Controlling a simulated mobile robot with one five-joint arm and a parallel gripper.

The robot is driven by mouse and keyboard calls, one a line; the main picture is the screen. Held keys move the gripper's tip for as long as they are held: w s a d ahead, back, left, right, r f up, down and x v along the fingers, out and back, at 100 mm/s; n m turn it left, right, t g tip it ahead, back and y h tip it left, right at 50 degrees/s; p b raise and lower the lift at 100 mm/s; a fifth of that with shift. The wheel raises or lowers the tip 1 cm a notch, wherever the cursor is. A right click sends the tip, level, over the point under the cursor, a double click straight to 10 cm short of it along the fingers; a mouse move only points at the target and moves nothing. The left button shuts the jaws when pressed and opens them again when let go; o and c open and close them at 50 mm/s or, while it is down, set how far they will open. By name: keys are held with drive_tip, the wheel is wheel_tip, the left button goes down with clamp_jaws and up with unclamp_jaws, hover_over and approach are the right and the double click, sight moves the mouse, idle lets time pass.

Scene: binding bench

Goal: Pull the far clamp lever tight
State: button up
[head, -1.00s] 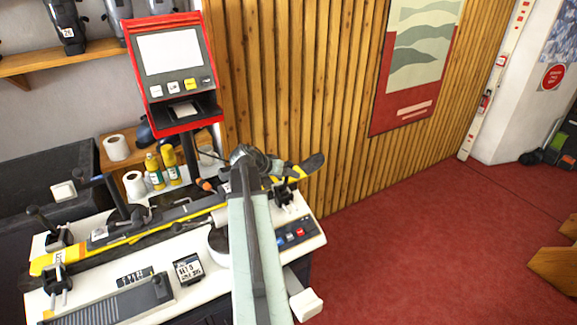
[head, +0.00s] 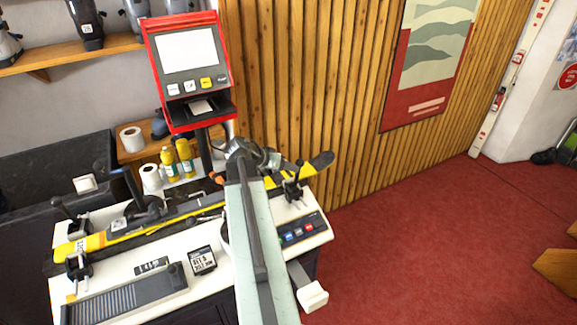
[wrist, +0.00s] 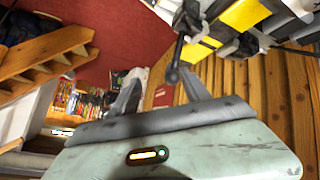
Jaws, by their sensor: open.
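A yellow and black ski (head: 150,231) lies across the white bench. At its right end stands a small black clamp (head: 292,190) with an upright lever (head: 298,168). My gripper (head: 250,153) is at the far end of my arm, just left of that clamp; my own wrist partly hides it. In the wrist view my gripper (wrist: 160,72) is open, its fingers spread. A dark lever with a round knob (wrist: 172,75) shows between the fingertips, nearer the right finger. I cannot tell whether they touch. Part of the yellow ski (wrist: 244,14) shows beyond it.
More black clamps (head: 78,267) stand at the bench's left end. A red-framed terminal (head: 187,65), bottles (head: 185,157) and paper rolls (head: 131,138) stand behind. A button panel (head: 301,231) is at the front right. A slatted wooden wall (head: 300,80) is close behind; red floor is open to the right.

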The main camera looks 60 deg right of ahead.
drive_tip(key=c, duration=0.7)
drive_tip(key=shift+w+f+m+y, duration=0.15)
drive_tip(key=shift+f+m+y, duration=0.15)
drive_tip(key=shift+m, duration=0.5)
clamp_jaws()
drive_tip(key=s+d+r+m+y+p, duration=0.1)
drive_tip(key=d+r+m+p, duration=0.1)
drive_tip(key=d+p, duration=0.1)
drive_tip(key=d+r+m+y+p, duration=0.1)
drive_tip(key=d+r+m+p, duration=0.1)
drive_tip(key=d, duration=0.3)
drive_tip(key=s+d+r+m+y+p, duration=0.1)
drive_tip(key=d+r+m+p, duration=0.1)
drive_tip(key=d+m+p, duration=0.1)
drive_tip(key=shift+s+d+r+m+y+p, duration=0.1)
drive_tip(key=shift+s+d+m+y+p, duration=0.3)
drive_tip(key=shift+p, duration=0.7)
wheel_tip(320, 180, down, 8)
drive_tip(key=b, duration=0.8)
drive_tip(key=shift+d, duration=0.3)
